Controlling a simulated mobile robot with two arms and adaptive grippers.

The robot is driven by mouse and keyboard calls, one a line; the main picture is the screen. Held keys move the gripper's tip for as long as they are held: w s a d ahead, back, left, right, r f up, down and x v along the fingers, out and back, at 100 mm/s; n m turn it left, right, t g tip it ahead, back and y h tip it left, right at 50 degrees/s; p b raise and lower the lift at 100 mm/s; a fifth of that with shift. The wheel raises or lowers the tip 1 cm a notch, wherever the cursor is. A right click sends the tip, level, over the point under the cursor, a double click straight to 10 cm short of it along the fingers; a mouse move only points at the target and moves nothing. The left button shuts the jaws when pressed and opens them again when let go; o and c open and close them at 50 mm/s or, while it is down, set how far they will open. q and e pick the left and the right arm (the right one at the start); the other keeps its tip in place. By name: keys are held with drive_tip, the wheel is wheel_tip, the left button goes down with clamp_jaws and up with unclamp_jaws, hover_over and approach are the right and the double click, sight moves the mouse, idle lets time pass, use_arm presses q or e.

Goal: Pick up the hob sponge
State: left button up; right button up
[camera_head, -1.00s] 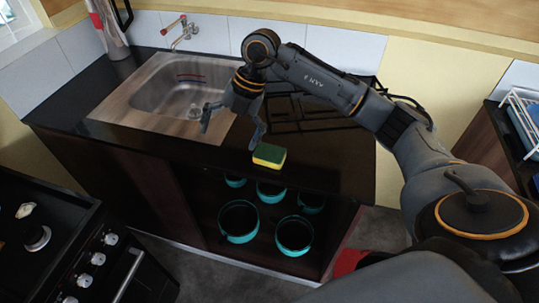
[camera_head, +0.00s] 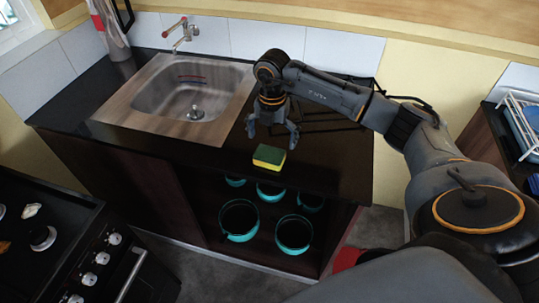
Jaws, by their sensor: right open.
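The sponge (camera_head: 268,157) is a small yellow block with a green layer. It lies near the front edge of the black countertop (camera_head: 325,165), to the right of the sink. My right gripper (camera_head: 272,140) is open and empty, with its fingers pointing down. It hangs just behind and above the sponge, and the fingers show apart from it. The exact height of the fingertips over the counter is hard to tell. My left gripper is not in view.
A metal sink (camera_head: 190,92) with a tap (camera_head: 180,30) is set in the counter at left. Dark hob grates lie behind my right gripper. Teal pots (camera_head: 239,219) stand on the open shelf below. A black stove (camera_head: 60,245) is at lower left.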

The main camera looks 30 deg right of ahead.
sight(271, 151)
drive_tip(key=f, duration=0.1)
drive_tip(key=f+p, duration=0.1)
drive_tip(key=f, duration=0.1)
drive_tip(key=shift+w+f+p, duration=0.3)
drive_tip(key=shift+f, duration=0.45)
drive_tip(key=shift+c, duration=0.2)
drive_tip(key=c, duration=0.6)
